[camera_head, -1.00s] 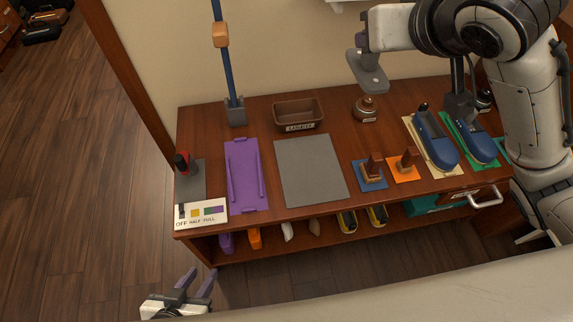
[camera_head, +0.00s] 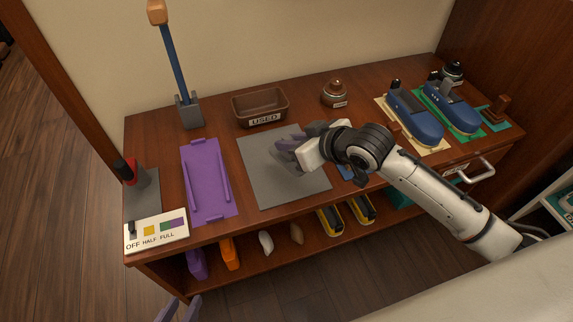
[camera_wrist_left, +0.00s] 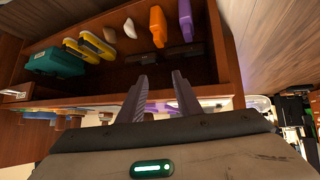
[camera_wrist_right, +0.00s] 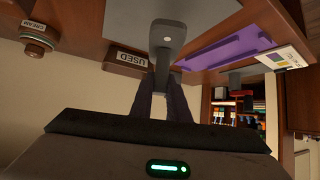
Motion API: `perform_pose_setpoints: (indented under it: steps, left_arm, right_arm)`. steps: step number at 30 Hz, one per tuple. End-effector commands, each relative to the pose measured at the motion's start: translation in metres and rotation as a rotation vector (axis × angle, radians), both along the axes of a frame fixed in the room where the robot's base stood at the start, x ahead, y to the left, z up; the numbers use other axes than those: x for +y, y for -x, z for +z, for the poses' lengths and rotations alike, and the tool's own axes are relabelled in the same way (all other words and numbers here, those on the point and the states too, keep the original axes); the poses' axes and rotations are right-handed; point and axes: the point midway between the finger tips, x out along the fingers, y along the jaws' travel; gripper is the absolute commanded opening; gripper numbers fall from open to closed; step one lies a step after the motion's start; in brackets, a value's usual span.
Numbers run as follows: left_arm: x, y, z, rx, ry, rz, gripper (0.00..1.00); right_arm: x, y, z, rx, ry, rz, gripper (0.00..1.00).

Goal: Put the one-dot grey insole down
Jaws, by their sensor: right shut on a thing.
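My right gripper (camera_head: 289,144) is over the grey mat (camera_head: 262,187). It is shut on the grey insole, which is clearest in the right wrist view (camera_wrist_right: 168,36). There the insole sticks out from between the fingertips, with a small dark mark on its face, and overlaps the mat. In the head view the fingers and hand hide most of it. I cannot tell whether it touches the mat. My left gripper (camera_wrist_left: 160,82) is open and empty in front of the shelf; only its fingertips show at the bottom of the head view.
The purple tray (camera_head: 207,178) lies left of the mat. The USED bin (camera_head: 260,107) and a round pot (camera_head: 335,94) stand behind it. Blue shoe forms (camera_head: 413,115) stand at the right. The OFF/HALF/FULL card (camera_head: 157,231) is at the front left. Several items fill the lower shelf.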

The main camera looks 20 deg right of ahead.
Motion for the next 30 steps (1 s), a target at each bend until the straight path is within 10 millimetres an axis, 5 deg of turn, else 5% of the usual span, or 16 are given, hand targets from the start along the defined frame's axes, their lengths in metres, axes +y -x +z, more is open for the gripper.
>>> perform_pose_setpoints:
  steps: [14, 26, 27, 30]
  left_arm:
    - [-0.003, 0.0, -0.011, -0.017, 0.031, 0.015, 0.31]
    - [-0.004, -0.001, -0.005, -0.023, 0.037, 0.017, 0.31]
    - [-0.004, -0.001, -0.005, -0.023, 0.037, 0.017, 0.31]
    - [-0.004, -0.001, -0.006, -0.023, 0.037, 0.017, 0.31]
  right_arm:
    - [0.0, 0.0, -0.069, 0.001, 0.0, -0.001, 0.0]
    - [0.0, 0.0, -0.074, 0.0, 0.0, 0.0, 0.0]
    - [0.0, 0.0, -0.075, 0.0, 0.0, 0.0, 0.17]
    - [0.0, 0.0, -0.074, 0.0, 0.0, 0.0, 0.34]
